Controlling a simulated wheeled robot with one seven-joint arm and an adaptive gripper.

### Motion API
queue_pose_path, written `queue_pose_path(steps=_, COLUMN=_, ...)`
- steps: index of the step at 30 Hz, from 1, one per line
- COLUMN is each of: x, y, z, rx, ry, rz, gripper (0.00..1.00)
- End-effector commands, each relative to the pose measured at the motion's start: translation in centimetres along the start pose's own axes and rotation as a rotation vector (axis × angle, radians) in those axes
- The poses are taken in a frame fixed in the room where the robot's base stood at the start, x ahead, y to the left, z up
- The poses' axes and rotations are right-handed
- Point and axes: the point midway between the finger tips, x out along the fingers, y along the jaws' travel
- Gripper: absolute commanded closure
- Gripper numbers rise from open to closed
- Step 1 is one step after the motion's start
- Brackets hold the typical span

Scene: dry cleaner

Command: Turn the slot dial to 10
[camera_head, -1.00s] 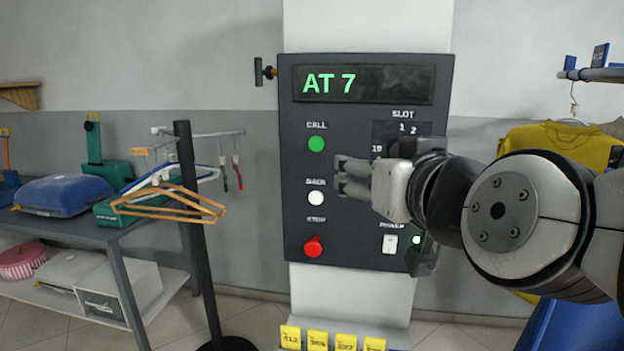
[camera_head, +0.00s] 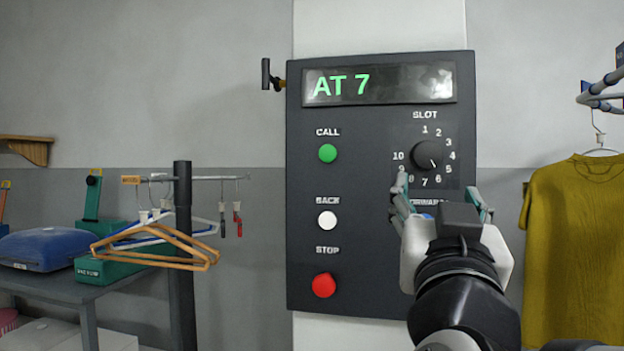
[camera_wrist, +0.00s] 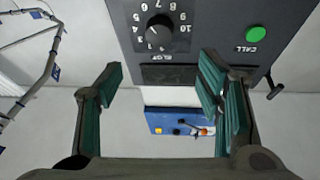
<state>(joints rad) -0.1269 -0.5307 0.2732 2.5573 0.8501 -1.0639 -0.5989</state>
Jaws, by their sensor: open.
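The slot dial (camera_head: 427,155) is a black round knob on the dark control panel (camera_head: 375,230), ringed by white numbers 1 to 10. Its white mark points to the lower right, between 5 and 6 and seemingly nearer 6. The green display (camera_head: 380,85) reads "AT 7". My gripper (camera_head: 441,190) is open and empty, just below the dial, its fingers apart and pointing toward the panel. In the wrist view, the dial (camera_wrist: 160,31) appears upside down beyond the gap between my fingertips (camera_wrist: 163,72); I see no contact.
Green CALL (camera_head: 328,153), white BACK (camera_head: 327,221) and red STOP (camera_head: 324,286) buttons line the panel's left side. My gripper hides the panel's lower right. A hanger rack (camera_head: 183,250) stands left, and a yellow shirt (camera_head: 575,250) hangs right.

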Motion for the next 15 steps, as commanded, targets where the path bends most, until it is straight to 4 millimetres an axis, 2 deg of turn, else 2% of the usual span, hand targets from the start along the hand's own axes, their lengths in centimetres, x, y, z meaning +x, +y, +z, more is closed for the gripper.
queue_pose_path(steps=15, x=4.0, y=0.1, z=-0.3, rx=-0.004, ry=-0.001, rz=0.007, gripper=0.39)
